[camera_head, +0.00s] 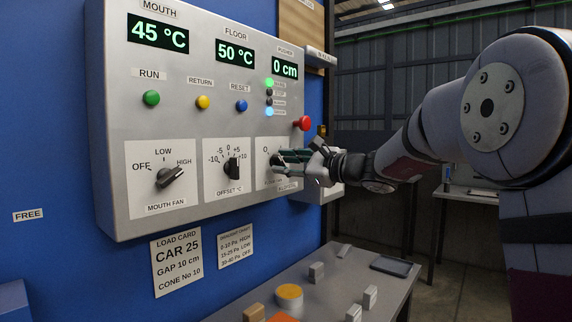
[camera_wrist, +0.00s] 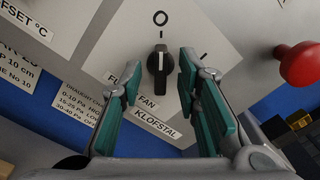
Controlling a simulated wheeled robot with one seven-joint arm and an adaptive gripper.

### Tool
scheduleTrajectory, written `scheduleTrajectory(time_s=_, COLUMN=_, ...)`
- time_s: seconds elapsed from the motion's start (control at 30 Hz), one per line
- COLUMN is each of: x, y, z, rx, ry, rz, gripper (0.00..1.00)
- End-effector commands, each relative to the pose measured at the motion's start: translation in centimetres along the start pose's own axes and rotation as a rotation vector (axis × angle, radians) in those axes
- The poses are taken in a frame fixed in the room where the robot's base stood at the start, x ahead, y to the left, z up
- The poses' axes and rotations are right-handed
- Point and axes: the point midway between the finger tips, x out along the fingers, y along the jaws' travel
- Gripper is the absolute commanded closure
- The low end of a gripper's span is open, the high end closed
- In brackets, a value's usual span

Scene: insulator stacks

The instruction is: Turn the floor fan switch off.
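The floor fan switch is a black rotary knob (camera_wrist: 160,72) on a light plate, with its white mark pointing up at the "O" in the wrist view. Another tick mark shows to the right of the knob, and the label "FAN" is partly hidden by a finger. In the head view the knob (camera_head: 276,161) is at the right of the panel's lower row, partly covered by my gripper. My gripper (camera_wrist: 159,68) is open, with a green-padded finger on each side of the knob. Gaps show between both fingers and the knob.
A red mushroom button (camera_head: 304,123) sticks out above and right of the switch; the wrist view shows it at right (camera_wrist: 299,64). The offset knob (camera_head: 232,169) and mouth fan knob (camera_head: 170,177) are to the left. A table (camera_head: 330,293) with small blocks stands below.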

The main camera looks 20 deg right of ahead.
Motion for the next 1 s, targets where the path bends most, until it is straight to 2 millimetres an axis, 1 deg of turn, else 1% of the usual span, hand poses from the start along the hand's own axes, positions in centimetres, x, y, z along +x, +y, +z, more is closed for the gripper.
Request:
scheduleTrajectory(time_s=0.17, x=-2.2, y=-0.1, z=0.0, rx=-0.001, ry=0.002, rz=-0.003, gripper=0.7)
scheduleTrajectory(time_s=0.4, x=-7.2, y=-0.1, z=-0.1, rx=-0.001, ry=0.003, rz=-0.003, gripper=0.7)
scheduleTrajectory(time_s=0.5, x=-9.0, y=-0.1, z=0.0, rx=-0.001, ry=0.003, rz=-0.003, gripper=0.7)
scheduleTrajectory(time_s=0.6, x=-10.4, y=-0.1, z=-0.1, rx=-0.001, ry=0.003, rz=-0.002, gripper=0.7)
scheduleTrajectory(time_s=0.7, x=-11.3, y=0.0, z=-0.1, rx=-0.001, ry=0.002, rz=-0.001, gripper=0.7)
scheduleTrajectory(time_s=0.8, x=-11.7, y=0.0, z=0.0, rx=-0.001, ry=0.001, rz=0.0, gripper=0.7)
scheduleTrajectory(time_s=1.0, x=-11.8, y=0.0, z=0.0, rx=-0.001, ry=0.001, rz=0.0, gripper=0.7)
